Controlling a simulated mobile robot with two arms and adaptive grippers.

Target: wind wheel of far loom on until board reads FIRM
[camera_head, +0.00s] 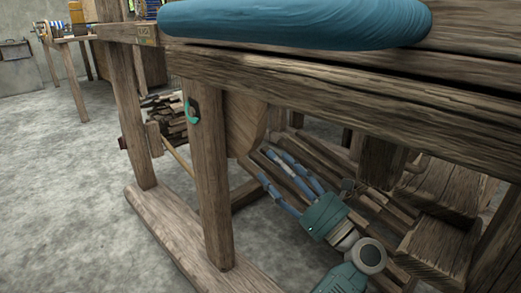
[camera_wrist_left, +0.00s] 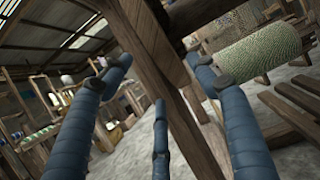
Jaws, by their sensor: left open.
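A large wooden loom fills the head view, with a thick blue cloth roll (camera_head: 300,20) across its top. A rounded wooden panel (camera_head: 245,122) sits under the top beam, partly behind a front post (camera_head: 210,170). I cannot tell whether it is part of a wheel. A small green hook-like part (camera_head: 191,111) is on that post. My left gripper (camera_head: 275,168) is open and empty below the beam, right of the post; its blue fingers are spread apart in the left wrist view (camera_wrist_left: 155,80). My right gripper is not in view.
Wooden slats and beams (camera_head: 440,190) crowd the space around my left arm. A patterned cloth roll (camera_wrist_left: 262,55) and a wooden post (camera_wrist_left: 150,45) show in the wrist view. Stacked wood (camera_head: 165,115) lies behind the loom. Grey floor (camera_head: 70,190) is clear at left.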

